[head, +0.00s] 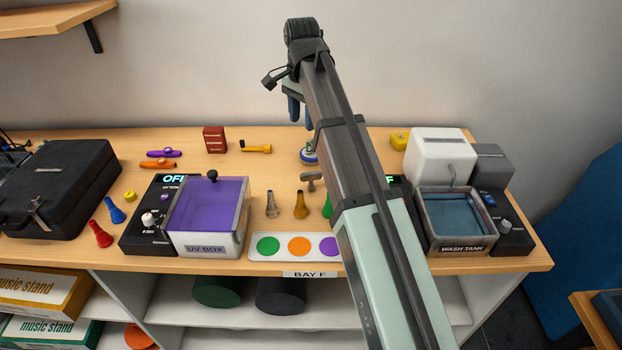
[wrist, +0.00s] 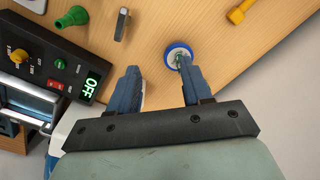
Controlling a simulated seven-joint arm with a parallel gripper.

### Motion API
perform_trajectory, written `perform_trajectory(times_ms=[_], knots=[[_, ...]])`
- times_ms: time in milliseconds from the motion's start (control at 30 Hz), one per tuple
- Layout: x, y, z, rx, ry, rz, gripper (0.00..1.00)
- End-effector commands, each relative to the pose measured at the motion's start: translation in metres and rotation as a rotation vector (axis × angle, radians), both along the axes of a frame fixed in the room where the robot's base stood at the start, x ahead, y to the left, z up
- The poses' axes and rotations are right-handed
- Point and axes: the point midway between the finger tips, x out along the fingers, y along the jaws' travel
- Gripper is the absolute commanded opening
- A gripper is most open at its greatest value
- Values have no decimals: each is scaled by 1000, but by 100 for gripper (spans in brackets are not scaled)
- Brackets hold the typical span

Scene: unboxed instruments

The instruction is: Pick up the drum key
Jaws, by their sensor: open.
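The drum key (head: 311,179), as I take it from its shape, is a small grey metal T-shaped piece on the wooden bench. In the wrist view it shows near the top (wrist: 123,25) as a narrow grey bar. My gripper (head: 300,112) has blue fingers and hangs over the back of the bench. In the wrist view my gripper (wrist: 157,69) is open, with bare wood between the fingertips. The key is apart from both fingers, beyond the left fingertip in that view.
A blue-rimmed round piece (wrist: 178,55) is by the right fingertip in the wrist view. A yellow piece (head: 257,148) lies to the left. The UV box (head: 208,240) and wash tank (head: 462,247) flank the middle.

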Motion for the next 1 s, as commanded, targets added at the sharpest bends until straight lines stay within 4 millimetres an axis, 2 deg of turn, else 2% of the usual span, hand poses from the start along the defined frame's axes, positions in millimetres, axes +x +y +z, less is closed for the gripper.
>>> perform_trajectory(times_ms=[33,100,267,500,667,767,1000], knots=[[-19,-3,-5,1,0,-28,49],[-35,-7,-9,2,2,-89,49],[-55,-14,-17,3,13,-262,49],[-59,-15,-17,0,27,-505,49],[-59,-15,-20,-1,30,-578,49],[-60,-15,-28,0,30,-588,49],[-61,-16,-66,-1,30,-586,49]])
